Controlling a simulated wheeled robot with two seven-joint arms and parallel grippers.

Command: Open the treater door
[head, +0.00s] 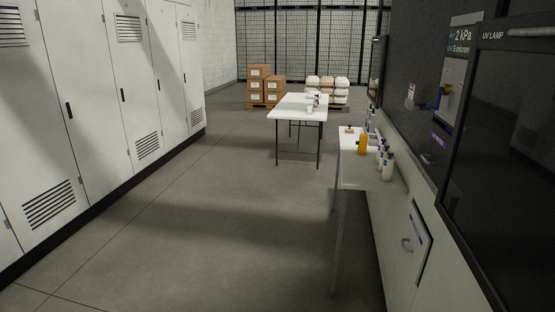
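No label reading "treater" can be made out, so I cannot tell which door is the treater door. A large dark machine stands along the right side. Its near dark glossy panel (500,150) is marked "UV LAMP" and looks shut. A bar-like handle (530,32) sits at that panel's top right. Lower down, a small pale door (410,258) with a metal handle (406,244) is set in the machine's white lower front. Neither of my grippers shows in the head view.
A narrow table (352,172) with bottles stands against the machine. A white table (290,105) stands farther back. Boxes (260,90) and a pallet of sacks (328,90) are behind it. White lockers (90,100) line the left. The middle floor (200,230) is clear.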

